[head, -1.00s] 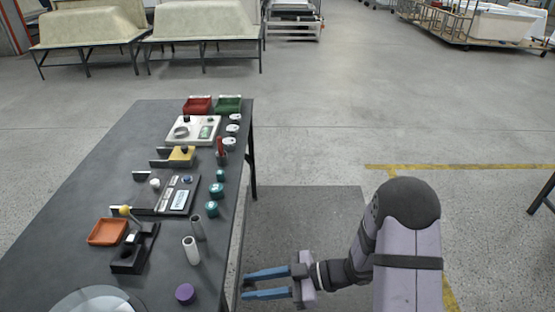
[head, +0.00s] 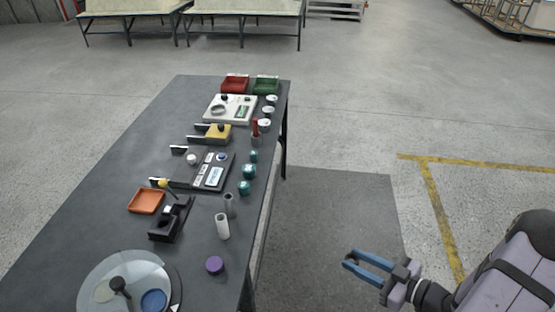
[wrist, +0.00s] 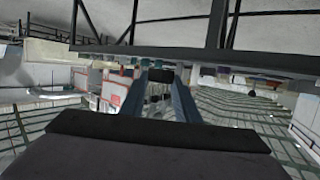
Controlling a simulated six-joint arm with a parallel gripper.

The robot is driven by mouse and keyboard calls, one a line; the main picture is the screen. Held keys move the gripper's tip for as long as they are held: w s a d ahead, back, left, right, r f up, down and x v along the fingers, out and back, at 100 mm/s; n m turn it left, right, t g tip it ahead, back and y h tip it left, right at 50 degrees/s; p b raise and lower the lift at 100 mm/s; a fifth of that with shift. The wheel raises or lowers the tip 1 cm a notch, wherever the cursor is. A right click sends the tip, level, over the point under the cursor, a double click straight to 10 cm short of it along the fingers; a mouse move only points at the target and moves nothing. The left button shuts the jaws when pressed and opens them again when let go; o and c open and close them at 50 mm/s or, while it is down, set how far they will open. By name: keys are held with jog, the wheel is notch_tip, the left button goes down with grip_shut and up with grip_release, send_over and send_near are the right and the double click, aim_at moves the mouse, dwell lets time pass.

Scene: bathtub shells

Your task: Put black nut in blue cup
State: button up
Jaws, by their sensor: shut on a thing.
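My gripper (head: 351,260) is held out over the floor to the right of the table, its two blue fingers a little apart around a small dark thing. In the wrist view the black nut (wrist: 158,75) shows as a dark piece between the fingertips (wrist: 160,82), partly hidden. A blue round thing, seemingly the blue cup (head: 154,300), is at the near end of the table, on or by a round glass plate (head: 98,272). It is cut close by the lower picture edge, and my gripper is well to its right.
The dark table (head: 85,200) holds an orange tray (head: 146,201), a black stand (head: 170,222), a pale cylinder (head: 222,228), a purple round piece (head: 214,265), several teal pieces and red (head: 235,86) and green (head: 265,86) bins. Floor beside the table is clear.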

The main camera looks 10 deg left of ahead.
jog(key=shift+a, duration=0.1)
jog(key=s+a+n+g+y+b, duration=0.1)
jog(key=s+a+n+g+b, duration=0.25)
jog(key=a, duration=0.75)
jog(key=s+a+n+g+y+b, duration=0.15)
jog(key=a+n+g, duration=0.4)
jog(key=a, duration=0.65)
jog(key=s+a+n+g+b, duration=0.1)
jog(key=s+a+g, duration=0.1)
jog(key=s+a, duration=0.1)
jog(key=s+a+r+n+g+h+b, duration=0.1)
jog(key=s+a+g, duration=0.1)
jog(key=s+a, duration=0.1)
jog(key=s+a+n+g+b, duration=0.1)
jog(key=s+a+g, duration=0.1)
jog(key=a, duration=0.2)
jog(key=shift+s+r+n, duration=0.3)
jog(key=shift+s+r, duration=0.1)
jog(key=s+a+r+n+g+h+b, duration=0.1)
jog(key=s+a+r, duration=0.3)
jog(key=s, duration=0.5)
jog(key=shift+g+b, duration=0.35)
jog(key=shift+g, duration=0.05)
jog(key=shift+w, duration=0.1)
jog(key=shift+f, duration=4.8)
